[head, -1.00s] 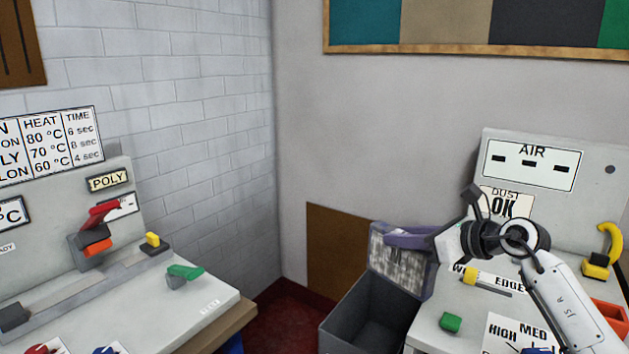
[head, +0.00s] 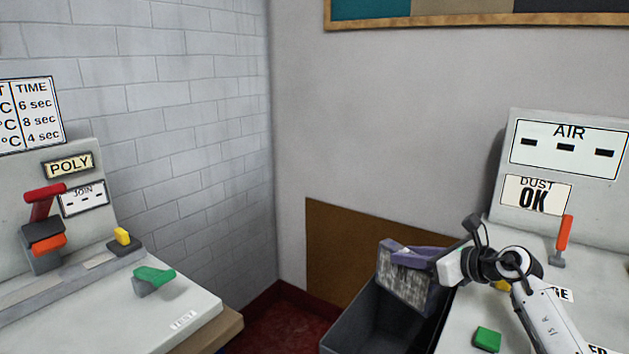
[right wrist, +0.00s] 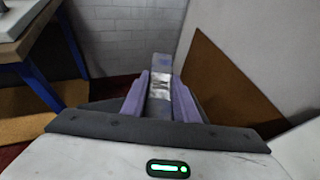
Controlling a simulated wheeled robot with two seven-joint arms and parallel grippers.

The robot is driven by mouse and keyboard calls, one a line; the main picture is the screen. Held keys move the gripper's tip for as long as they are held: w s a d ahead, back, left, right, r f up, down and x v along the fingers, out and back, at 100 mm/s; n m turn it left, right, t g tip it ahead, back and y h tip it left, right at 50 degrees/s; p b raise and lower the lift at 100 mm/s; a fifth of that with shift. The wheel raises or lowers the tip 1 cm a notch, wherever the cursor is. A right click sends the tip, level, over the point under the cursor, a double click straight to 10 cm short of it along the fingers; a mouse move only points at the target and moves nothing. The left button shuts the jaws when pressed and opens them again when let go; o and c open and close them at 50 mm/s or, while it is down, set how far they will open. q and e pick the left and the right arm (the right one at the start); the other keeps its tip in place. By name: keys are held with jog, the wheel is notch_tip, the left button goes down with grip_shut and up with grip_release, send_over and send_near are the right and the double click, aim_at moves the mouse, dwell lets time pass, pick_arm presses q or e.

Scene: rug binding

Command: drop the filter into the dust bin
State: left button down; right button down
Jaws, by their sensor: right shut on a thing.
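The filter (head: 402,282) is a mottled grey panel with a purple edge. My right gripper (head: 425,254) is shut on it, and the panel hangs tilted above the dust bin. The bin (head: 345,328) is a dark grey open box between the two benches, cut off by the bottom of the head view. The filter hides part of its opening. In the right wrist view, the filter (right wrist: 158,92) shows edge-on between the purple fingers of my right gripper (right wrist: 160,88). My left gripper is not in view.
A bench with an AIR panel (head: 568,148) and an orange lever (head: 564,236) stands right of the bin. A green block (head: 487,339) lies on it. The left bench (head: 185,300) carries a green lever (head: 153,277). Red floor (head: 275,320) lies between.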

notch_tip(320, 180, down, 3)
jog(key=shift+f+b, duration=0.15)
jog(key=shift+b, duration=0.8)
jog(key=c, duration=1.3)
grip_release()
jog(key=v, duration=1)
jog(key=shift+p, duration=0.35)
jog(key=shift+d, duration=0.15)
